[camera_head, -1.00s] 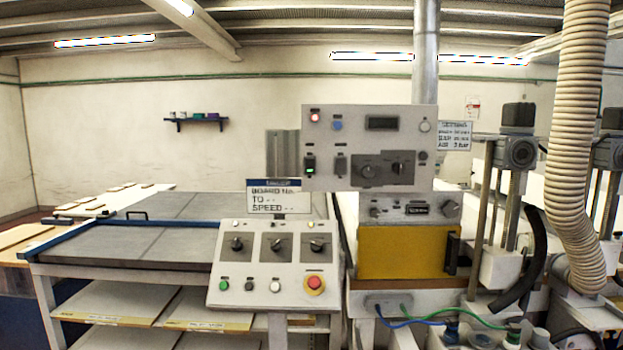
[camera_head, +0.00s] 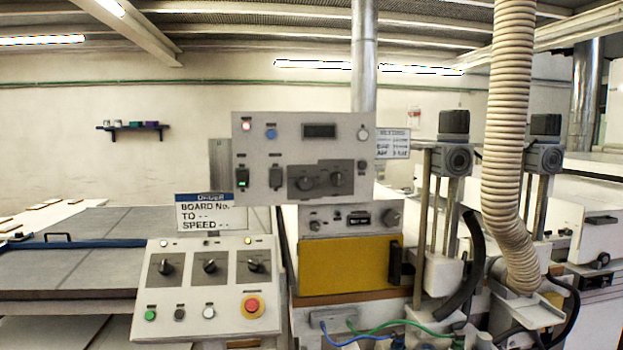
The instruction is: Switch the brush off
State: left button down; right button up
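An upright grey control panel (camera_head: 290,130) stands in the middle, with a red and a blue button, a dark display, a green-lit rocker switch (camera_head: 242,178), a dark rocker switch (camera_head: 275,177) and dark rotary knobs. A lower slanted console (camera_head: 190,270) has three black rotary selectors (camera_head: 209,266), green, dark and white buttons, and a red mushroom button on yellow (camera_head: 252,305). The labels are too small to read, so I cannot tell which control is the brush's. Neither of my grippers is in view.
A sign (camera_head: 211,213) reading "BOARD No. TO SPEED" stands behind the console. A yellow-fronted machine (camera_head: 345,265) is below the panel. A ribbed hose (camera_head: 508,130), motor posts and cables crowd the right. A grey table (camera_head: 95,265) lies left.

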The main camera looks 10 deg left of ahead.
aim_at(243, 175)
jog(key=z, duration=0.2)
jog(key=i, duration=1.05)
jog(key=u, duration=0.2)
